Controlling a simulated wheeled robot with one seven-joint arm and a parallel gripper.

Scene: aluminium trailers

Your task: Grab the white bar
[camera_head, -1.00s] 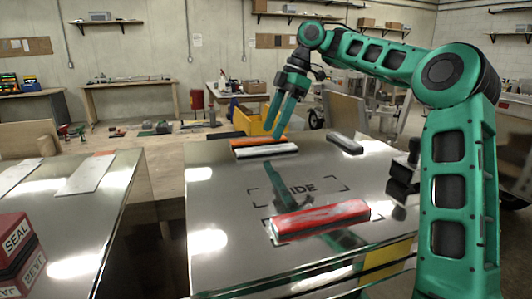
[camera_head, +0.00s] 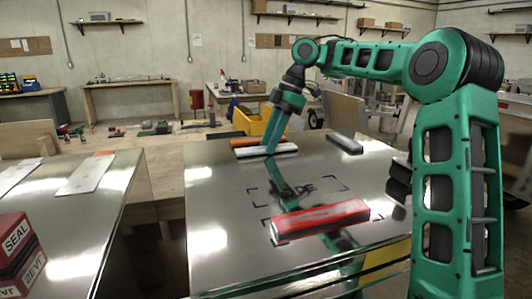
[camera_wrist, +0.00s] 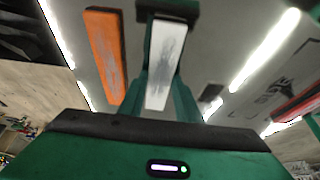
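The white bar (camera_head: 284,150) lies on the shiny metal table at its far left, in front of an orange bar (camera_head: 245,142). My gripper (camera_head: 270,150) points down at the white bar, with its fingertips at about bar height. In the wrist view the white bar (camera_wrist: 165,62) shows between my two green fingers, one along each long side. The fingers look open around it; I cannot tell whether they touch it. The orange bar (camera_wrist: 106,52) lies to the left, outside the fingers.
A red bar (camera_head: 320,219) lies near the front of the metal table (camera_head: 225,215), and a grey bar (camera_head: 345,143) at its far right. A second metal table (camera_head: 95,215) with white plates and a red SEAL block (camera_head: 18,245) stands left. A yellow bin (camera_head: 252,127) stands behind.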

